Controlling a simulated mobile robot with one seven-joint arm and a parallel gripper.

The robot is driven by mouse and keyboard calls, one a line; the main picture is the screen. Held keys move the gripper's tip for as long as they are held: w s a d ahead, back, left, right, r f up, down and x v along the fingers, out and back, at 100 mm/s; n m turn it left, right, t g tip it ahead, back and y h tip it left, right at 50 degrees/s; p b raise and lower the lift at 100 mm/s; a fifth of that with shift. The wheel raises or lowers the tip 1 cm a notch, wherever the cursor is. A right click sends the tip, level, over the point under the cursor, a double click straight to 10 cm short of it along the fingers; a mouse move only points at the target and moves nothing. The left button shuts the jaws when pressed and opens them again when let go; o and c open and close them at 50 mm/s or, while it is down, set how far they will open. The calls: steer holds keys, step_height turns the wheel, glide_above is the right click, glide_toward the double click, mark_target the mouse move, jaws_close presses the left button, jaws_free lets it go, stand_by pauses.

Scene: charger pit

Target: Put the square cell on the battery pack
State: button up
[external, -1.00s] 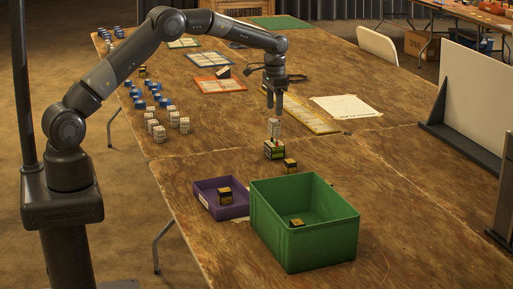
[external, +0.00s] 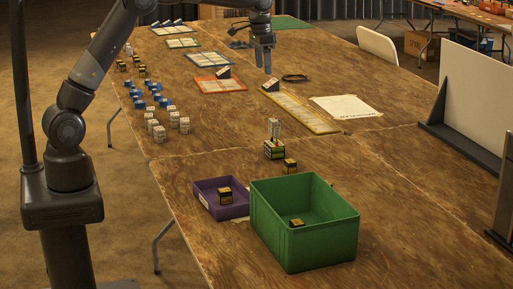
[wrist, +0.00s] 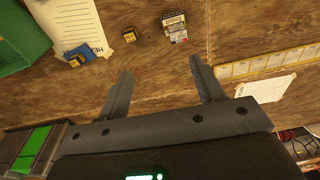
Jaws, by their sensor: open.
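A pale square-sided cell (external: 274,128) stands upright on top of the dark battery pack (external: 275,151), which has yellow-green markings, in the middle of the table. In the wrist view the pack (wrist: 173,20) and the pale cell (wrist: 178,37) show near the top edge, close together. My gripper (external: 264,68) is raised above the table, behind and above the pack, clear of both. In the wrist view my gripper (wrist: 160,80) has its fingers wide apart with nothing between them.
A small black-and-yellow block (external: 291,166) sits just right of the pack. A green bin (external: 305,245) and a purple tray (external: 231,209), each with a block inside, stand in front. Several pale cells (external: 172,124) stand at left. A yellow-edged mat (external: 300,112) lies behind the pack.

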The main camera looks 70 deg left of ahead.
steer(key=s+d+r+t, duration=0.1)
steer(key=s+d+r, duration=0.35)
steer(key=s, duration=0.55)
steer(key=s+d+r+t, duration=0.1)
steer(key=s+d+r, duration=0.4)
steer(key=s, duration=0.4)
steer(key=s+d+f+t, duration=0.1)
steer(key=s+f, duration=0.1)
steer(key=s, duration=0.9)
steer(key=s+d+f+t, duration=0.1)
steer(key=s+d+f, duration=0.1)
steer(key=s, duration=0.9)
steer(key=shift+s+f+t, duration=0.25)
steer(key=shift+f+t, duration=0.05)
steer(key=shift+f, duration=0.55)
steer(key=shift+d, duration=0.1)
